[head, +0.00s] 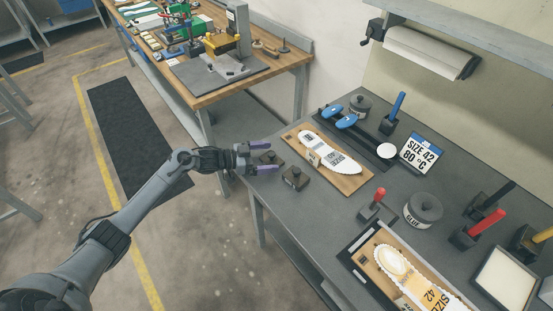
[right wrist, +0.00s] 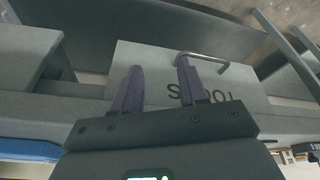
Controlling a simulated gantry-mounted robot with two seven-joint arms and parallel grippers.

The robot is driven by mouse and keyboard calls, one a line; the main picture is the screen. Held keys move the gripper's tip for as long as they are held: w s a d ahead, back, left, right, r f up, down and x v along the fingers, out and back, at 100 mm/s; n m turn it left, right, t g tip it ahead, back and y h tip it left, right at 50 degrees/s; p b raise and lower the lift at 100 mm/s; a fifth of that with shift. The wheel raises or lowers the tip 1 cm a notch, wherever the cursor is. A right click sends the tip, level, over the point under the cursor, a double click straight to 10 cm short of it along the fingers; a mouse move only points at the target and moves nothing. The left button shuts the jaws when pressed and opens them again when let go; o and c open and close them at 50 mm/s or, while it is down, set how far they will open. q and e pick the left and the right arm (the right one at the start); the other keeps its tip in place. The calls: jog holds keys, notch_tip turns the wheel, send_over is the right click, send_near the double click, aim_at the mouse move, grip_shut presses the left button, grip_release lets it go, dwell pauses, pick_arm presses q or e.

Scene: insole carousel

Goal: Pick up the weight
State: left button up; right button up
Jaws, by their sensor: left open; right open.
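Two small dark blocks that look like weights sit on the grey table's left edge in the head view. The nearer weight (head: 295,178) stands clear to the right of my left gripper. The farther weight (head: 270,158) is right in front of the left gripper (head: 257,158), whose purple fingers are spread and pointing right. I cannot tell if the fingers touch it. My right gripper (right wrist: 160,75) is open and empty in the right wrist view, in front of a grey panel (right wrist: 150,75) with dark lettering and a metal handle.
A wooden board with a white insole (head: 330,151) lies just right of the weights. A dark pot (head: 423,208), red-handled tool (head: 376,200), size sign (head: 422,153) and second insole board (head: 376,272) fill the grey table (head: 290,225). A wooden workbench (head: 205,95) stands behind.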

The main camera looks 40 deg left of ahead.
pick_arm(q)
jog(key=shift+s+a, duration=0.1)
jog(key=shift+s, duration=0.2)
jog(key=shift+c, duration=0.5)
jog(key=shift+f, duration=0.1)
jog(key=shift+c, duration=1.2)
jog(key=c, duration=1.1)
jog(key=shift+o, duration=0.2)
jog(key=shift+r, duration=0.2)
pick_arm(e)
jog(key=shift+s+a, duration=0.15)
jog(key=shift+s, duration=0.15)
pick_arm(q)
jog(key=shift+w+r, duration=0.1)
